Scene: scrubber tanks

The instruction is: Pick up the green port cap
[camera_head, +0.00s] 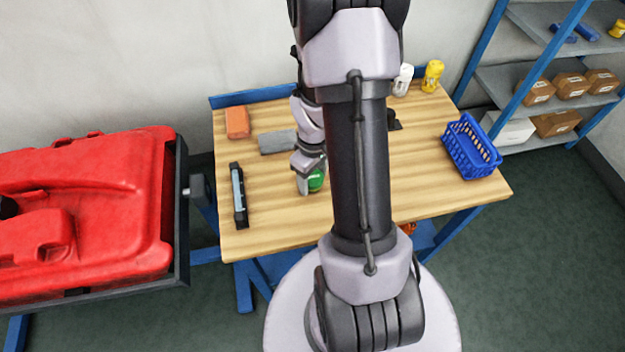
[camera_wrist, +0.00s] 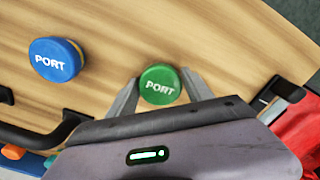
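The green port cap (camera_wrist: 160,84), round with white "PORT" lettering, is on the wooden table. My gripper (camera_wrist: 159,76) is open, with one finger on each side of the cap. The gaps beside it look narrow, and I cannot tell whether either finger touches it. In the head view the green cap (camera_head: 316,180) shows partly beside my gripper (camera_head: 307,188), low over the table's left half. A blue cap (camera_wrist: 55,62), also marked "PORT", stands apart to the left in the wrist view. My arm probably hides it in the head view.
On the table (camera_head: 420,200) are an orange block (camera_head: 237,122), a grey block (camera_head: 277,142), a dark bar-shaped tool (camera_head: 239,195), a blue basket (camera_head: 471,147) and white (camera_head: 403,80) and yellow (camera_head: 432,76) bottles. A red tank (camera_head: 90,210) stands left; shelves stand right.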

